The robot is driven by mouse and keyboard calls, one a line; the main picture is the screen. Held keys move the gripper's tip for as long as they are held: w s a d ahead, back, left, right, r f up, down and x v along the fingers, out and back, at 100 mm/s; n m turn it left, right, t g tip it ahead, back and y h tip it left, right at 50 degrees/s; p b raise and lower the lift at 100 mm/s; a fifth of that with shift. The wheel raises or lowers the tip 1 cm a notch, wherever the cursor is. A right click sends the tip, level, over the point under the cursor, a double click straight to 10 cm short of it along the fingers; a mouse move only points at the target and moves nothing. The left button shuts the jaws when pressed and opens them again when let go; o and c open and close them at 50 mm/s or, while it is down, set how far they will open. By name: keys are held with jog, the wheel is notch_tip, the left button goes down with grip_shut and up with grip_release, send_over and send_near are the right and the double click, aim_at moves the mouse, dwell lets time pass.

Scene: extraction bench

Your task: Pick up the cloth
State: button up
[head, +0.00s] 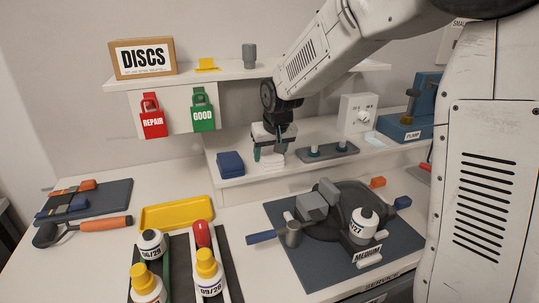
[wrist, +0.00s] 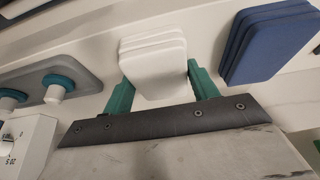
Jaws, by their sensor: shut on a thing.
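A white folded cloth (head: 273,161) is on the low shelf below my gripper in the head view. It also shows as a layered white stack (wrist: 154,62) in the wrist view. My gripper (head: 270,154) points down, with one green finger on each side of the white cloth; its fingers (wrist: 158,84) are shut on it. I cannot tell whether its underside is off the shelf. A dark blue folded stack (head: 230,164) lies just to its left, apart from my gripper; it shows at the right (wrist: 270,40) in the wrist view.
A grey tray with teal-collared knobs (head: 328,150) is right of the cloth, with a white dial box (head: 357,113) behind. An upper shelf (head: 225,74) is close to my arm. A yellow tray (head: 177,214) and bottles stand in front. A dark mat (head: 285,213) holds grey parts.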

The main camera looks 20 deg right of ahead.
aim_at(269, 151)
jog(key=shift+r, duration=0.5)
jog(key=v, duration=0.2)
jog(key=shift+w+d+r, duration=0.1)
jog(key=shift+r, duration=0.3)
jog(key=s+d, duration=0.1)
jog(key=s, duration=0.4)
jog(key=s+d+r, duration=0.1)
jog(key=s, duration=0.4)
jog(key=s+d, duration=0.2)
jog(key=s, duration=0.3)
jog(key=shift+r, duration=0.15)
jog(key=shift+o, duration=1)
jog(key=shift+c, duration=0.6)
